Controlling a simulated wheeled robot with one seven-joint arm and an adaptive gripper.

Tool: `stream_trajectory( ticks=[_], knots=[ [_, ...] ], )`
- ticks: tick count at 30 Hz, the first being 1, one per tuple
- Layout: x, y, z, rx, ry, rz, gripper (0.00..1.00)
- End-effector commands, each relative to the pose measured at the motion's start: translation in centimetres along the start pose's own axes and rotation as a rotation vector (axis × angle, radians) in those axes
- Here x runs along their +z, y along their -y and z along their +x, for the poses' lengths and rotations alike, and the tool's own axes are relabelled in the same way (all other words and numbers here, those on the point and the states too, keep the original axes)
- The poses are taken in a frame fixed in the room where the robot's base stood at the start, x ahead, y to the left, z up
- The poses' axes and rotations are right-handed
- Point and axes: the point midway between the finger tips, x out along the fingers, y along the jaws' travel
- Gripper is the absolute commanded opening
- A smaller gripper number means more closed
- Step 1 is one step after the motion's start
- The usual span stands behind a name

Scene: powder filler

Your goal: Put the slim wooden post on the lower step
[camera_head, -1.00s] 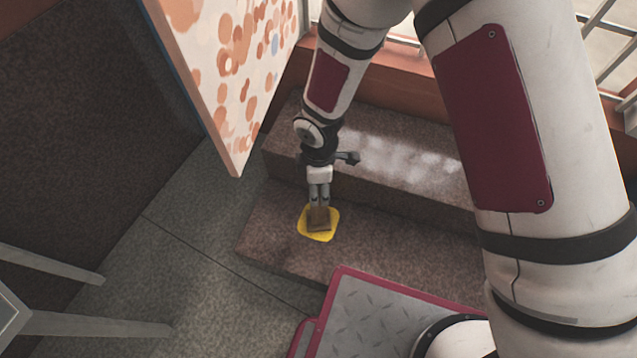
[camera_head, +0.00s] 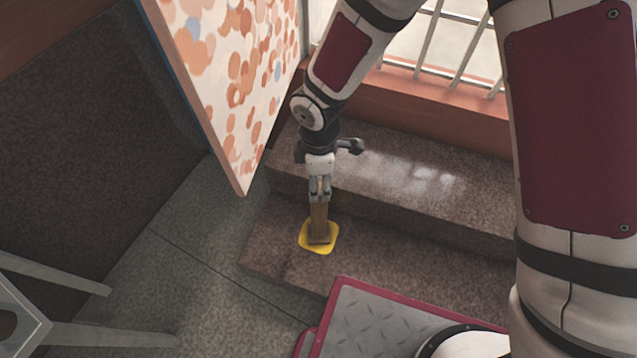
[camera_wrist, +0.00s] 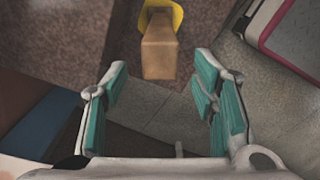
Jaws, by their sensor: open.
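The slim wooden post (camera_head: 319,223) stands upright on a yellow pad (camera_head: 331,243) on the lower step (camera_head: 270,250). In the wrist view the post (camera_wrist: 159,50) shows ahead of the fingers, with part of the yellow pad (camera_wrist: 176,14) behind it. My gripper (camera_head: 319,198) is just above the post's top in the head view. In the wrist view my gripper (camera_wrist: 165,95) has its green-padded fingers wide apart with nothing between them. The post is clear of the fingers there.
The upper step (camera_head: 400,175) rises behind the lower one. A spotted panel (camera_head: 235,80) hangs close to the left of my arm. A railing (camera_head: 460,45) stands at the back. Grey metal legs (camera_head: 90,330) are at lower left. Floor (camera_head: 190,245) left of the steps is clear.

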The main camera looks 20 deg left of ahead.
Motion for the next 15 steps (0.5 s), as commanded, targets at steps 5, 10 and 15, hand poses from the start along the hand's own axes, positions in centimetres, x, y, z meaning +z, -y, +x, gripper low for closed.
stream_trajectory(
  ticks=[5, 10, 15],
  knots=[
    [0.0, 0.0, -0.8, -0.001, 0.000, 0.000, 0.53],
    [0.0, 0.0, -0.8, -0.001, 0.000, 0.000, 0.53],
    [1.8, -0.6, -2.8, 0.015, 0.020, 0.065, 0.53]
  ],
)
